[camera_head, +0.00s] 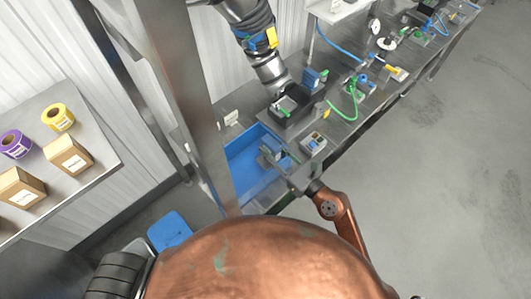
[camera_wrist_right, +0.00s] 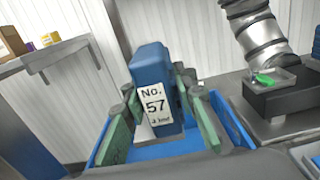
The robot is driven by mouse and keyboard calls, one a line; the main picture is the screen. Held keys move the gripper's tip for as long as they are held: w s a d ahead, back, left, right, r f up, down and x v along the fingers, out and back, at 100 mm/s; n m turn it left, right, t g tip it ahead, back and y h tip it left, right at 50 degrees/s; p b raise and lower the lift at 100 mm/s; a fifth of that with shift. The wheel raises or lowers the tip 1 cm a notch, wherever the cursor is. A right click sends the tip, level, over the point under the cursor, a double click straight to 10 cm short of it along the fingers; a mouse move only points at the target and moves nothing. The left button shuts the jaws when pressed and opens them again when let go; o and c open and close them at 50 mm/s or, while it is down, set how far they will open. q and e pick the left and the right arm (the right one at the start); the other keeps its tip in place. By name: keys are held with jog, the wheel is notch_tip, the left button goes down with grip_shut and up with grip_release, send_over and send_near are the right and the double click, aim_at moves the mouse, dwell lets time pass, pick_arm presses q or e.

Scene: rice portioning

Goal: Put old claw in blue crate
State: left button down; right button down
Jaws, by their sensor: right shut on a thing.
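The old claw (camera_wrist_right: 152,75) is a blue block with a white label reading "No. 57", upright in the right wrist view. My right gripper (camera_wrist_right: 165,110) has its green fingers shut on both sides of it. In the head view the claw (camera_head: 271,147) and the right gripper (camera_head: 284,163) are at the right part of the blue crate (camera_head: 246,166). The crate's blue wall (camera_wrist_right: 232,122) also shows behind the fingers in the wrist view. I cannot tell how high the claw is above the crate floor. My left gripper is out of view.
A jointed grey arm (camera_head: 268,68) stands over a black block (camera_head: 292,108) beside the crate. The workbench behind carries hoses and fittings. A metal post (camera_head: 185,90) rises left of the crate. A shelf (camera_head: 95,135) with boxes and tape rolls is at left.

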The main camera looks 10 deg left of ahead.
aim_at(267, 148)
jog(key=f, duration=0.1)
jog(key=w+a+f, duration=0.1)
jog(key=shift+w+a+f+b, duration=0.1)
jog(key=shift+w+f+b, duration=0.2)
jog(key=shift+f+b, duration=0.1)
jog(key=shift+w+a+f, duration=0.25)
jog(key=shift+w+f, duration=0.05)
jog(key=f, duration=0.1)
jog(key=f+b, duration=0.2)
jog(key=shift+w+a+f, duration=0.2)
jog(key=shift+w+f, duration=0.05)
jog(key=shift+f, duration=0.15)
jog(key=shift+f+b, duration=0.35)
jog(key=shift+f, duration=0.1)
jog(key=shift+f, duration=0.2)
